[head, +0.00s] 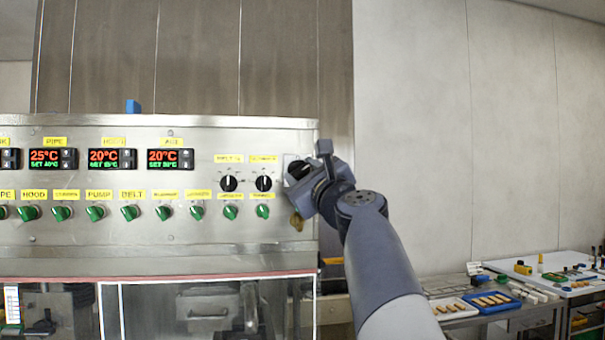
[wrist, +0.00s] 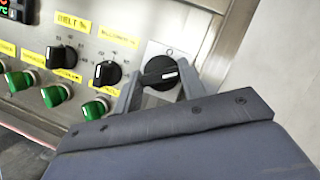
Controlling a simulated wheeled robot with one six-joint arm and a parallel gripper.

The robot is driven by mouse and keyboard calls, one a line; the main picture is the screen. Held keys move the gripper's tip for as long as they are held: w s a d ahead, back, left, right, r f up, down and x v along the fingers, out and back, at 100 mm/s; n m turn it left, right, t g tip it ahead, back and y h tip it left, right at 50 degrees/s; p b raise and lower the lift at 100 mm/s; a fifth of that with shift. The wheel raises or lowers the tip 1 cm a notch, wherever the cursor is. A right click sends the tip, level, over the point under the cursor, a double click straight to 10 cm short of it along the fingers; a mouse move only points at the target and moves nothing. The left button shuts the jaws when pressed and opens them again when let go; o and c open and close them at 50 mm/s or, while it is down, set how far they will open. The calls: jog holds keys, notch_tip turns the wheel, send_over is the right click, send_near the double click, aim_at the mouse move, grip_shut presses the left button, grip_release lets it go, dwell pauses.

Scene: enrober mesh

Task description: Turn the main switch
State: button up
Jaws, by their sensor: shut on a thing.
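The main switch (wrist: 160,74) is a black rotary knob with a white mark, on a light grey plate marked 0 at the right end of the panel. In the wrist view its handle lies nearly level, with the white mark toward the right. My gripper (wrist: 158,88) is shut on the knob, with one finger on each side of it. In the head view my gripper (head: 305,172) is at the panel's right edge and partly covers the switch (head: 297,167) and its plate.
The steel panel (head: 110,240) carries two smaller black knobs (head: 229,183), a row of green knobs (head: 130,212) and temperature displays (head: 103,159). A table (head: 462,310) with trays (head: 493,301) stands at the lower right. The wall side right of the panel is clear.

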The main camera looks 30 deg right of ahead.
jog(key=n+y, duration=0.1)
jog(key=n, duration=0.1)
jog(key=n+g+p, duration=0.1)
jog(key=n, duration=0.1)
jog(key=n+y, duration=0.1)
jog(key=n, duration=0.2)
jog(key=shift+d+r+g+y+p, duration=0.1)
jog(key=shift+r+g+y+p, duration=0.2)
jog(key=n+g+p, duration=0.2)
jog(key=n, duration=0.3)
jog(key=shift+n+p, duration=0.3)
jog(key=o, duration=1)
jog(key=shift+c, duration=0.2)
jog(key=shift+s+f, duration=0.1)
jog(key=shift+s, duration=0.25)
jog(key=s+d+b, duration=0.1)
jog(key=s+b, duration=0.2)
jog(key=s, duration=0.7)
